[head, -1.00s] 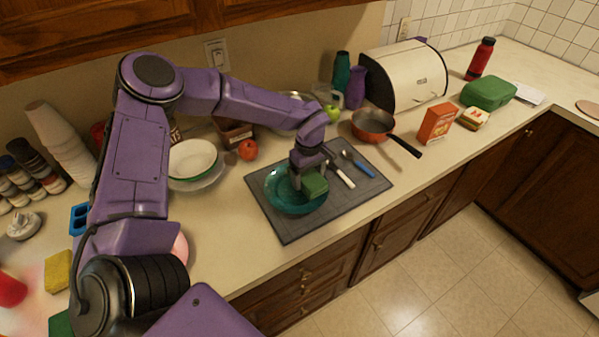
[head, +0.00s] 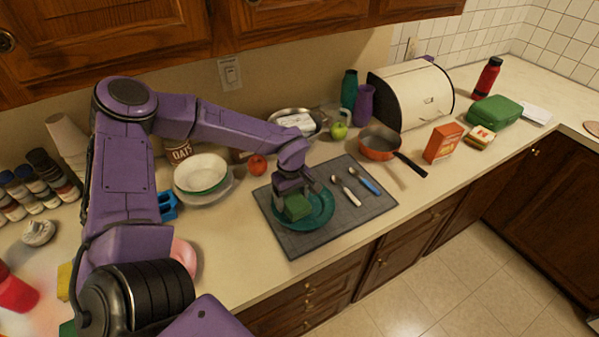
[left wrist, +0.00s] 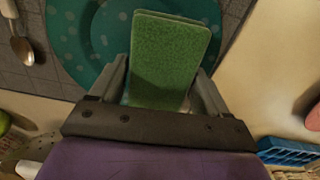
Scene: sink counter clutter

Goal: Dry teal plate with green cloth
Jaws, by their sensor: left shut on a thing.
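The teal plate (head: 318,214) lies on the dark grey mat (head: 345,223). It also shows with lighter dots in the left wrist view (left wrist: 80,40). My left gripper (head: 292,200) points down over the plate and is shut on the folded green cloth (head: 297,209). The cloth (left wrist: 168,55) shows between the two fingers in the left wrist view, over the plate. I cannot tell whether it touches the plate's surface. My right gripper is not in view.
A spoon (head: 350,196) and a blue-handled utensil (head: 369,186) lie on the mat right of the plate. An orange pan (head: 378,144), an apple (head: 257,165) and stacked bowls (head: 200,174) stand behind. The counter's front edge is close to the mat.

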